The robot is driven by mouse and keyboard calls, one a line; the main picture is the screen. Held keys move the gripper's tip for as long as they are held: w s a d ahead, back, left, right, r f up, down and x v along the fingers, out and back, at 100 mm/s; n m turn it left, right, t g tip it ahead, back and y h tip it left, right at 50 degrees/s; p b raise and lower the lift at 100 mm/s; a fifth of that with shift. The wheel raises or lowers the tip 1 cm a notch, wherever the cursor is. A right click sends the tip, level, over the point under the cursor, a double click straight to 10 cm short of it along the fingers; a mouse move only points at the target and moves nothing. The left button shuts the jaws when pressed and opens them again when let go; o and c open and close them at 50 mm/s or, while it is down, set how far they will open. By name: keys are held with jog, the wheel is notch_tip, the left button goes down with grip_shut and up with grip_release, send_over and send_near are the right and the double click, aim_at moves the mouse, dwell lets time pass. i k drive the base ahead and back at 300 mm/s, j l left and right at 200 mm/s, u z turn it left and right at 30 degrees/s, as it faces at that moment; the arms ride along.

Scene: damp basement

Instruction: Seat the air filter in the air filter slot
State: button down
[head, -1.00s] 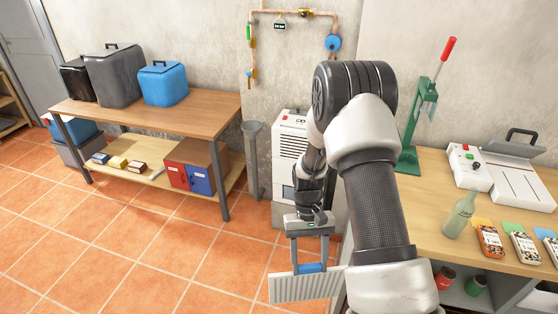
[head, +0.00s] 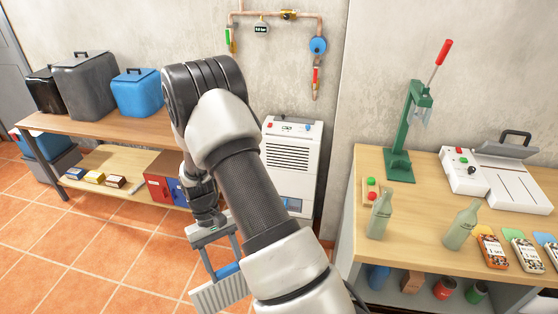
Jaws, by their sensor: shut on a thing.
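My gripper (head: 226,268) is shut on the blue handle of the air filter (head: 212,298), a pale ridged panel. The filter hangs below the fingers, tilted in the picture, over the tiled floor. My forearm covers its right end. A white floor-standing machine (head: 294,145) with a louvred front and knobs on top stands against the wall, up and right of my gripper and apart from it. Its lower front has a dark and bluish recessed area (head: 292,204). My arm hides part of its lower left. I cannot tell which opening is the air filter slot.
A wooden bench (head: 90,128) with bins stands on the left. A second table (head: 415,215) on the right holds a green press (head: 402,130), bottles (head: 380,214) and a white device (head: 500,175). Pipes (head: 285,15) run on the wall. Open tiled floor lies at lower left.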

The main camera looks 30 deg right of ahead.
aim_at(288, 167)
jog(key=i, duration=1.4)
jog(key=i+z, duration=0.2)
jog(key=z, duration=0.15)
jog(key=i+z, duration=0.15)
jog(key=z, duration=0.2)
jog(key=i+j+z, duration=0.3)
jog(key=k+l, duration=0.1)
